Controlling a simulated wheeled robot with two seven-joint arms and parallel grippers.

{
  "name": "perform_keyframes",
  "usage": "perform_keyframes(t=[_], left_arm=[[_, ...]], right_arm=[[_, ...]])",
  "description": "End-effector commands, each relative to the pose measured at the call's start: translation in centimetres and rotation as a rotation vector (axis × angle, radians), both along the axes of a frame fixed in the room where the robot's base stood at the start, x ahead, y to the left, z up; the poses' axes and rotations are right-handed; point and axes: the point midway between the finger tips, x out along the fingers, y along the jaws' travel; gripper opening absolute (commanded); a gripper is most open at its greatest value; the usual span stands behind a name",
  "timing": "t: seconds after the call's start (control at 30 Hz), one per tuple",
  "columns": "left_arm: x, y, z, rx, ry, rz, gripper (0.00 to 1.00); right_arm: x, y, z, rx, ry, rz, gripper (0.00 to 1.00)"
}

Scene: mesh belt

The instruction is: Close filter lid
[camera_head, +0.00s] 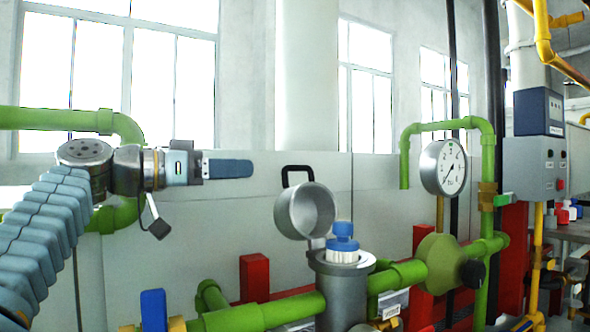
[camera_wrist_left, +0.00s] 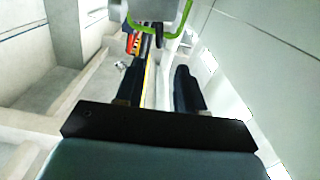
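The filter lid (camera_head: 284,213) is a round grey metal cap with a black handle (camera_head: 297,170) at its top. It stands open and tilted up, its hollow side showing. Below it is the grey cylindrical filter housing (camera_head: 340,295), with a white and blue filter cartridge (camera_head: 342,243) sticking out of its open top. My left gripper (camera_head: 248,168) is left of the lid, near the handle's height, pointing right and apart from it. In the left wrist view its two fingers (camera_wrist_left: 160,80) are spread with nothing between them. My right gripper is not in view.
Green pipes (camera_head: 268,315) run along both sides of the housing. A pressure gauge (camera_head: 443,167) and a green round valve body (camera_head: 440,260) stand to the right. Red supports (camera_head: 254,278) and a blue handle (camera_head: 153,310) are low at left. The space above the lid is clear.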

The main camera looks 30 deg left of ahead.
Motion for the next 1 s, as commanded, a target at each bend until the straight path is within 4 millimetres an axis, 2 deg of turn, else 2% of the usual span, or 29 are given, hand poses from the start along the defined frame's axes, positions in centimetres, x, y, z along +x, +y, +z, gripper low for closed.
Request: perform_keyframes(t=[0.17,0.4,0.6,0.8,1.0], left_arm=[[2.1,-1.1,0.1,-0.001,0.003,-0.002,0.38],[7.1,-3.7,0.2,-0.001,0.004,-0.003,0.38],[10.4,-5.4,0.2,-0.002,0.002,-0.002,0.38],[11.9,-6.2,0.1,0.0,0.001,-0.001,0.38],[12.1,-6.3,0.0,0.0,0.0,0.0,0.38]], right_arm=[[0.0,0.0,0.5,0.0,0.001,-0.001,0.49],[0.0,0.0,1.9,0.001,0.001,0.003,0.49],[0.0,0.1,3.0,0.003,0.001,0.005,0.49],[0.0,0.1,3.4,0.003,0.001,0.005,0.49],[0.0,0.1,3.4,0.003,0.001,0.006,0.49]])
